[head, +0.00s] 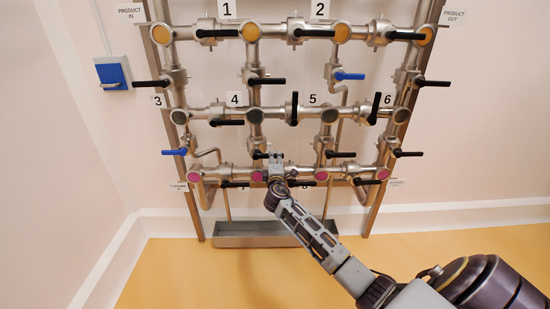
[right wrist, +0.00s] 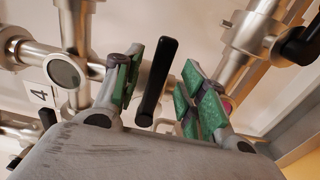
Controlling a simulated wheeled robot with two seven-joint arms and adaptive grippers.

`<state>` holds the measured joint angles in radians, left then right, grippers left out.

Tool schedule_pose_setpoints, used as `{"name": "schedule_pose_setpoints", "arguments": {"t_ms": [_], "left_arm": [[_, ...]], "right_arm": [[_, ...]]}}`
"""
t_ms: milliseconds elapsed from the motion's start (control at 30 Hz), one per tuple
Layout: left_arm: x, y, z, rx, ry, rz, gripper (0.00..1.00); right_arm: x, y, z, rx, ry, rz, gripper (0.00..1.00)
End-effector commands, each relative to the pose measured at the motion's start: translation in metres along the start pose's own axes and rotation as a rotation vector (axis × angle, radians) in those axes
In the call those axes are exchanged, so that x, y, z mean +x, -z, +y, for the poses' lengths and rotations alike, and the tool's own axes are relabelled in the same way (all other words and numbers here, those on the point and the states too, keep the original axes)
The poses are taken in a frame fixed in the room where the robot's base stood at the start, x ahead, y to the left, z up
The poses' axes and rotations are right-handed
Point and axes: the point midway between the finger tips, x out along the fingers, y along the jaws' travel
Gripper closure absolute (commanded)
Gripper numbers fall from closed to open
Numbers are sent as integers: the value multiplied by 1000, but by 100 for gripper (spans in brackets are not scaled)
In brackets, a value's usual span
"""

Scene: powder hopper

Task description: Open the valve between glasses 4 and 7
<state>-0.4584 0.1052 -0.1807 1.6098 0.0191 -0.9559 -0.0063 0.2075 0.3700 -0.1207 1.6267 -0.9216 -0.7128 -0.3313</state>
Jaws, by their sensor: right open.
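The steel pipe rig has rows of round sight glasses. Glass 4 (head: 255,115) is dark grey, in the middle row; it also shows in the right wrist view (right wrist: 63,73) beside its label 4. Below it in the bottom row is a magenta glass (head: 257,175), its label hidden by my gripper. Between them, the valve's black handle (head: 260,155) lies crosswise to the vertical pipe. My right gripper (head: 276,157) is at this handle, open. In the right wrist view the handle (right wrist: 157,82) stands between the green-padded fingers, with gaps on both sides. My left gripper is not in view.
Other black handles surround the spot, such as one above glass 4 (head: 266,81) and one to the right (head: 340,154). Blue handles (head: 349,76) sit on two valves. A steel trough (head: 265,240) stands below. A blue box (head: 113,75) hangs on the left wall.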

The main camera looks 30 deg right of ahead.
Motion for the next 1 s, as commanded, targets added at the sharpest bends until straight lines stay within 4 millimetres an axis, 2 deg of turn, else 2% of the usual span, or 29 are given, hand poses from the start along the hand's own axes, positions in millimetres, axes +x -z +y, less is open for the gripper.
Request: {"name": "schedule_pose_setpoints", "arguments": {"t_ms": [200, 400, 833, 1000], "left_arm": [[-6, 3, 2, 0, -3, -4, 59], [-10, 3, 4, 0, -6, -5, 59], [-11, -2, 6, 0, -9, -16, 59], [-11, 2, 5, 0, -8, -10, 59]], "right_arm": [[20, 0, 0, -1, -1, -2, 59], [30, 0, 0, 0, -1, 0, 59], [34, 0, 0, 0, 0, 0, 59], [34, 0, 0, 0, 0, 0, 81]]}}
